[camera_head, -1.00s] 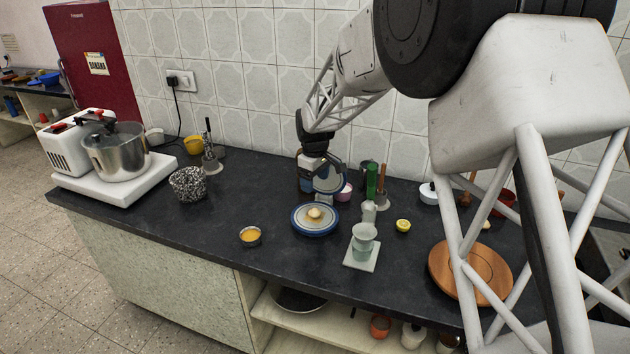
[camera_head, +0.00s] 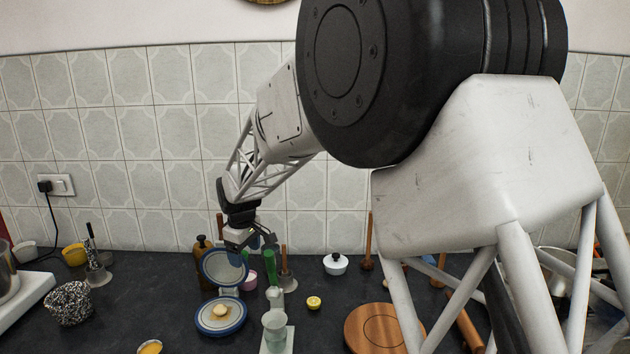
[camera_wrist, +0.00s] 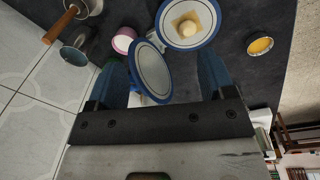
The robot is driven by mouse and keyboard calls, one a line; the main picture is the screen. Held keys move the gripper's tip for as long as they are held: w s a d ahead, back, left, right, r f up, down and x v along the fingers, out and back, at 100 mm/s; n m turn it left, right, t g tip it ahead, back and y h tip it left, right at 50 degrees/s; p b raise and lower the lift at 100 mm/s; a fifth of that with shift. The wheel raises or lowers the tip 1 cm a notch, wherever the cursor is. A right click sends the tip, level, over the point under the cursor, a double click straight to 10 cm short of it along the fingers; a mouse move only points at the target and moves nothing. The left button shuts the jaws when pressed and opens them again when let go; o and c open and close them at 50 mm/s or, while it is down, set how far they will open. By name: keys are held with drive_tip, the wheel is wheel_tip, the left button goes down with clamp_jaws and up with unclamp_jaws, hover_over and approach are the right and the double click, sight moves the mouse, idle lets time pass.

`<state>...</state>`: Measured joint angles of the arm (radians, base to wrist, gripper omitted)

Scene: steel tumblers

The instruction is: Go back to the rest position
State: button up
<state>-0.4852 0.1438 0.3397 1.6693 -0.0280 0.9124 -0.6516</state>
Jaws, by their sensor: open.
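My gripper (camera_head: 256,246) is above the back of the dark counter in the head view, pointing down. In the wrist view its two blue fingers (camera_wrist: 166,72) are wide apart. A blue-rimmed plate stands on edge (camera_head: 226,268) below and left of the gripper in the head view. In the wrist view this upright plate (camera_wrist: 151,70) shows between the fingers, close to the left one. I cannot tell whether they touch. A second blue-rimmed plate (camera_head: 206,322) lies flat in front, with a pale round food piece (camera_head: 219,312) on it.
Close by stand a green bottle (camera_head: 269,262), a pink cup (camera_head: 250,281), a brown bottle (camera_head: 202,262) and a steel tumbler with a wooden handle in it (camera_head: 287,281). A white lidded pot (camera_head: 336,265) and a round wooden board (camera_head: 375,330) are to the right. Counter between speckled basket (camera_head: 68,303) and plates is clear.

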drive_tip(key=s+d+r+m+t, duration=0.1)
drive_tip(key=s+d+r+m, duration=0.1)
drive_tip(key=s+d+r, duration=0.45)
drive_tip(key=s+d+r+m, duration=0.2)
drive_tip(key=d+r, duration=0.2)
drive_tip(key=d, duration=0.6)
drive_tip(key=s+d+r+m+t, duration=0.1)
drive_tip(key=s+d+r, duration=0.35)
drive_tip(key=d, duration=0.35)
drive_tip(key=s+d+f+m, duration=0.2)
drive_tip(key=s+d, duration=0.2)
drive_tip(key=s, duration=0.5)
drive_tip(key=s+d+f+m, duration=0.2)
drive_tip(key=s+d, duration=0.3)
drive_tip(key=s, duration=0.5)
drive_tip(key=s+d+f+m, duration=0.2)
drive_tip(key=s+d+m, duration=0.2)
drive_tip(key=s, duration=0.6)
drive_tip(key=shift+s+d+f, duration=0.2)
drive_tip(key=shift+f, duration=0.15)
